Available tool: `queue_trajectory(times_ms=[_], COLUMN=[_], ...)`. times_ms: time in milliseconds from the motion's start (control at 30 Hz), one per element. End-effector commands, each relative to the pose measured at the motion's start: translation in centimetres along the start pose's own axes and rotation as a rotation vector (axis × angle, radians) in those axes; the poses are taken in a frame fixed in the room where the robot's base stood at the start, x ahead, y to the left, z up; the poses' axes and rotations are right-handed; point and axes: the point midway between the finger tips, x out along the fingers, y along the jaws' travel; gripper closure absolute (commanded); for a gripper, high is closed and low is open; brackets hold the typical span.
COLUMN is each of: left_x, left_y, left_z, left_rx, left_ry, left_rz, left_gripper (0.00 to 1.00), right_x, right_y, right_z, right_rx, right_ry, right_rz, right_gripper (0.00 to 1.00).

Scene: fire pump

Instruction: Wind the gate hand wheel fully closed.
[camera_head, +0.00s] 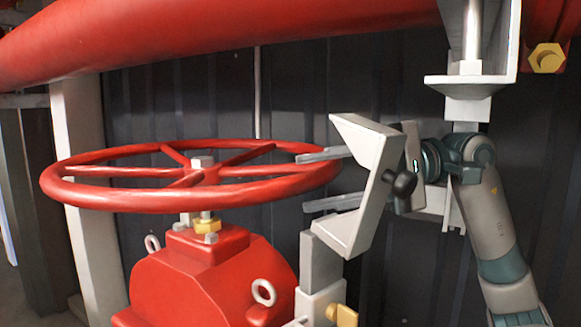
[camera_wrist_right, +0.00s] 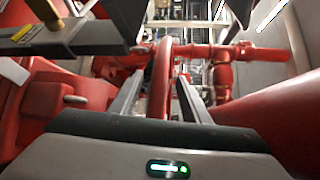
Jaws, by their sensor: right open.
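The red gate hand wheel (camera_head: 110,196) lies flat, with several spokes running to a hub under a grey nut. It sits on a stem above a red valve body (camera_head: 190,285). My right gripper (camera_head: 302,183) reaches in from the right with its jaws open. One finger is above the right part of the rim and one is below it. In the right wrist view the red rim (camera_wrist_right: 162,80) runs between the two fingers of the right gripper (camera_wrist_right: 160,78), with a gap visible on each side. My left gripper is not in view.
A thick red pipe (camera_head: 220,35) crosses above the wheel. A dark ribbed wall (camera_head: 385,75) is behind, with a pale post (camera_head: 80,130) at left.

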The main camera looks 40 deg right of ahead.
Motion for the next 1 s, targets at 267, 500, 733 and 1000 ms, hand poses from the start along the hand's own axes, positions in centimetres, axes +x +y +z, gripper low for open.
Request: queue_trajectory(times_ms=[267, 500, 733, 1000], left_x=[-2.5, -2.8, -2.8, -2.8], left_y=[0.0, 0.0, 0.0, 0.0], left_z=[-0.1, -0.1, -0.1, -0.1], left_rx=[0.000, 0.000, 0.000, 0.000], left_ry=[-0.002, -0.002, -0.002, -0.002], left_rz=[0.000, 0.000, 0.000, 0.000], left_gripper=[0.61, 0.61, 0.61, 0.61], right_x=[3.7, 4.7, 4.7, 4.7], right_y=[-0.3, -0.1, 0.0, 0.0], right_z=[0.0, 0.0, 0.0, 0.0], right_rx=[0.001, -0.001, 0.000, 0.000], right_ry=[0.000, 0.000, 0.000, 0.000], right_rz=[0.001, -0.001, -0.001, 0.000], right_gripper=[0.57, 0.57, 0.57, 1.00])
